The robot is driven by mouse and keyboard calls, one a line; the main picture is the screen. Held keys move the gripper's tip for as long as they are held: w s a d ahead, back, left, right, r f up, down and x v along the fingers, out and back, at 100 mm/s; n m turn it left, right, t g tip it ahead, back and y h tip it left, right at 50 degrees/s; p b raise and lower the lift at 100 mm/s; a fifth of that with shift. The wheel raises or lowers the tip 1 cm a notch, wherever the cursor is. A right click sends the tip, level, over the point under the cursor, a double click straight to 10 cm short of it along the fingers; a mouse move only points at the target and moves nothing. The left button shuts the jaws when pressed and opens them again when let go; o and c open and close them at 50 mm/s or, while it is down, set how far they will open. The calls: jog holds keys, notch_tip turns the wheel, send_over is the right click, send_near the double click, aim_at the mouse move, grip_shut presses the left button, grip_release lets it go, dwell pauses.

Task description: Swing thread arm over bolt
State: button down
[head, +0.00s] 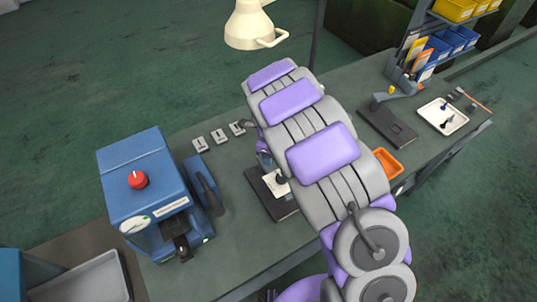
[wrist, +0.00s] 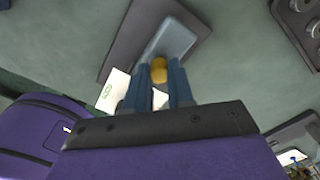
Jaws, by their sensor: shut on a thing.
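My gripper (wrist: 157,76) has its two blue fingers around a yellow knob (wrist: 159,70), shut on it in the wrist view. The knob is at the end of a grey bar, which looks like the thread arm (wrist: 172,42), over a dark base plate (wrist: 127,40). In the head view my gripper (head: 264,159) reaches down to the dark base plate (head: 265,199) at the middle of the bench, and my arm hides part of it. A white card (head: 271,184) lies on the plate, with a small dark part beside it. I cannot make out the bolt.
A blue machine with a red knob (head: 138,180) stands on the left of the bench (head: 240,240). To the right are another dark fixture (head: 386,124), a white tray (head: 443,115) and an orange bin (head: 388,163). A lamp (head: 248,28) hangs behind.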

jog(key=c, duration=1.3)
grip_release()
jog(key=shift+w+a+r, duration=0.15)
jog(key=o, duration=0.3)
jog(key=shift+a, duration=0.1)
jog(key=shift+r, duration=0.1)
jog(key=shift+r+p, duration=0.55)
jog(key=shift+r, duration=7.9)
